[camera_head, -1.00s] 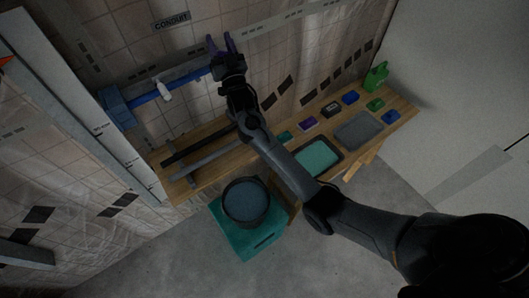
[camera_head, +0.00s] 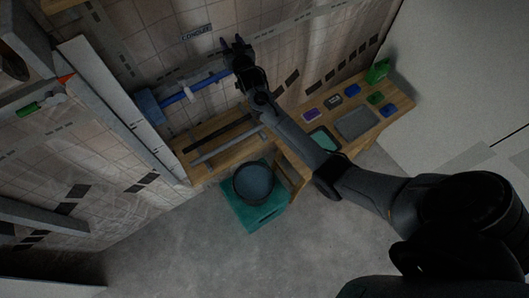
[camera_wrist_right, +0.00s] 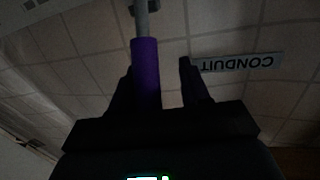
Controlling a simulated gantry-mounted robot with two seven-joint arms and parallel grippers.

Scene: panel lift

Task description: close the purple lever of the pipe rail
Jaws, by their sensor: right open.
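The purple lever (camera_wrist_right: 146,72) shows in the right wrist view as a purple sleeve on a grey rod, pointing down between my fingers. My right gripper (camera_wrist_right: 158,85) is open around it in that picture; the sleeve is close to the left finger, with a gap to the right finger. I cannot tell whether it touches. In the head view my right gripper (camera_head: 232,42) is at the right end of the pipe rail and largely hides the lever. The rail carries a blue pipe (camera_head: 208,84) with a white fitting (camera_head: 190,93). My left gripper is not in view.
A CONDUIT label (camera_head: 197,33) is on the tiled wall. Below the rail a wooden bench (camera_head: 185,143) holds dark bars, trays and small coloured boxes. A dark bucket (camera_head: 236,190) stands on a teal crate (camera_head: 240,217). A tall white panel edge (camera_head: 100,90) is at left.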

